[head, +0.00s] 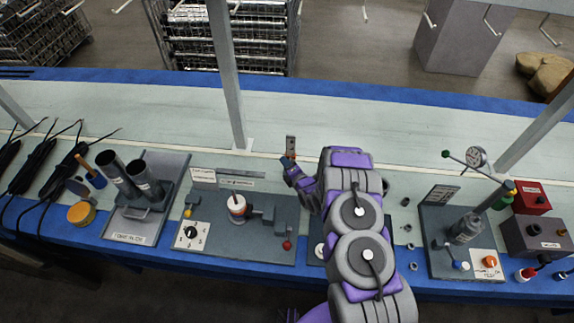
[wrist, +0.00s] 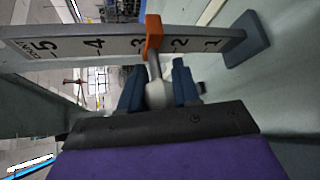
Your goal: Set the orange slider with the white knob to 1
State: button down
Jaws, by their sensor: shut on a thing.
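The orange slider (wrist: 153,38) sits on a grey upright scale (wrist: 98,47) marked 1 to 5, between the 3 and the 2 in the wrist view. The 1 is at the right end of the scale there, by a grey end block (wrist: 246,40). The white knob (wrist: 157,96) sticks out from the slider between the two blue fingers of my gripper (wrist: 158,82), which is shut on it. In the head view the scale (head: 290,144) stands behind my gripper (head: 293,168), with a little orange showing. My arm hides the lower part of that station.
A grey post (head: 228,75) rises behind. The pale bench strip behind the scale is mostly clear.

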jog(key=shift+d+f, duration=0.1)
jog(key=shift+d, duration=0.05)
jog(key=shift+d+f+p, duration=0.1)
jog(key=shift+f+p, duration=0.55)
jog(key=shift+f, duration=1.3)
jog(key=c, duration=0.8)
grip_release()
jog(key=shift+d, duration=0.1)
jog(key=shift+s+r, duration=0.1)
